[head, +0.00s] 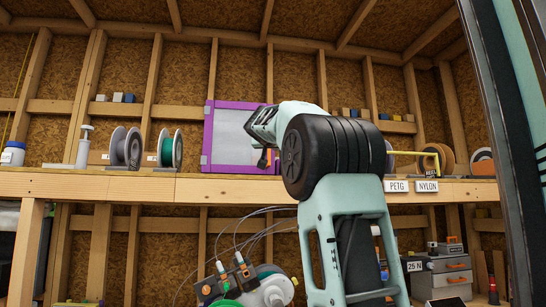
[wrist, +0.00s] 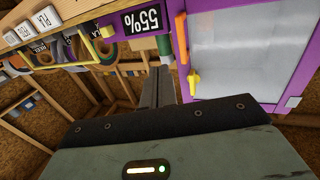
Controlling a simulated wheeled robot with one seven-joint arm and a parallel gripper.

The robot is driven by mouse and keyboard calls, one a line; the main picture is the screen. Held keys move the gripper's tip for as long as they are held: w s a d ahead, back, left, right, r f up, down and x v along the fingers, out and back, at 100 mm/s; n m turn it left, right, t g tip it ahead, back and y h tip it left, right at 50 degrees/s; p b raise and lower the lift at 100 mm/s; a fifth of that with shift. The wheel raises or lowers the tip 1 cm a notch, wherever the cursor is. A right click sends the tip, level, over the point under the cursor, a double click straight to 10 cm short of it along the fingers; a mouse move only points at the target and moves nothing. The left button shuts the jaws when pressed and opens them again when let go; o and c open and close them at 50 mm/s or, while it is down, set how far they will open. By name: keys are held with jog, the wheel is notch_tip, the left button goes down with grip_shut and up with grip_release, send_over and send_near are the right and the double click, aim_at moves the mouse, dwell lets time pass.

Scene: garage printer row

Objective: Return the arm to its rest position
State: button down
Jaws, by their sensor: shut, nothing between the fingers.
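My arm rises in the middle of the head view and bends at a black ringed joint. My gripper (head: 264,159) points toward the shelf, in front of the right part of a purple-framed box (head: 206,135) with a pale panel. Its fingers are small and partly hidden there. In the wrist view, the fingers (wrist: 157,82) are together with nothing between them. The purple box (wrist: 241,93) shows beside them in that view, with an orange strip and a yellow latch (wrist: 194,83).
The wooden shelf (head: 110,186) carries spools (head: 171,150), a white pump bottle (head: 84,147) and PETG and NYLON labels. A yellow bracket (head: 420,154) stands right of my arm. A 55% display (wrist: 142,20) shows in the wrist view.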

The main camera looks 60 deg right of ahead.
jog(key=shift+s+a+f+b, duration=0.1)
jog(key=shift+s+a+b, duration=0.9)
jog(key=shift+s+a, duration=0.75)
jog(key=shift+w+a, duration=0.1)
jog(key=shift+w, duration=0.05)
